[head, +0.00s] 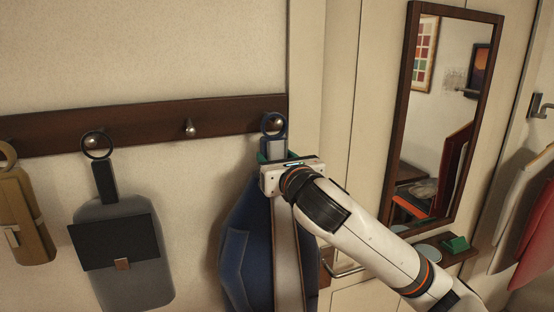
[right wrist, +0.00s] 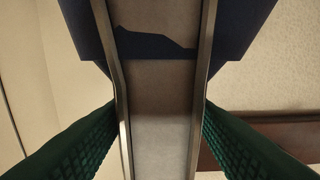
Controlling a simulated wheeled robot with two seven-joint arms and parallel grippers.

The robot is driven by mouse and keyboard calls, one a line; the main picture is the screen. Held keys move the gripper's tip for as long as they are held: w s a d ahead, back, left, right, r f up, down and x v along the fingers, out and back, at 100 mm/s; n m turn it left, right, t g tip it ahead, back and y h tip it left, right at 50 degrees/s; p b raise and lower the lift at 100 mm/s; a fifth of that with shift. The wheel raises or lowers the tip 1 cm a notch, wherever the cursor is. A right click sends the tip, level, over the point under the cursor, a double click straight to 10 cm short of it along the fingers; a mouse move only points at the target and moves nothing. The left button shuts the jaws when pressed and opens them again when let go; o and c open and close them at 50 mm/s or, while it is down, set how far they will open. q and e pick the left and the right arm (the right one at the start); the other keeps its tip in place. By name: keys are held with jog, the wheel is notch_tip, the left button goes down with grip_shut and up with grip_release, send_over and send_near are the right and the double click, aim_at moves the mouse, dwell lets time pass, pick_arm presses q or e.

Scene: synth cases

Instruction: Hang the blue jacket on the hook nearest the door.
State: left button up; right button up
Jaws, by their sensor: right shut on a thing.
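The blue jacket (head: 245,245) hangs down below my right gripper (head: 272,157), partly hidden by the gripper and forearm. My right gripper is shut on the jacket's upper strap, just below its blue ring (head: 274,123). The ring lines up with the rail's right-end hook, whose knob shows inside it; I cannot tell whether the hook bears the weight. In the right wrist view the green fingers (right wrist: 158,115) flank a pale strap with grey edges, and blue cloth (right wrist: 255,25) shows above. My left gripper is out of view.
The dark rail (head: 235,115) has a free hook (head: 189,127) in the middle. A grey and black bag (head: 122,250) and a tan bag (head: 28,220) hang at the left. A framed mirror (head: 440,110) and a small shelf (head: 455,253) are right of my forearm.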

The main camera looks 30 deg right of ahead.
jog(key=shift+r, duration=0.1)
jog(key=o, duration=1.2)
jog(key=shift+o, duration=0.2)
jog(key=shift+s, duration=0.1)
jog(key=b+v, duration=1.1)
jog(key=v, duration=0.1)
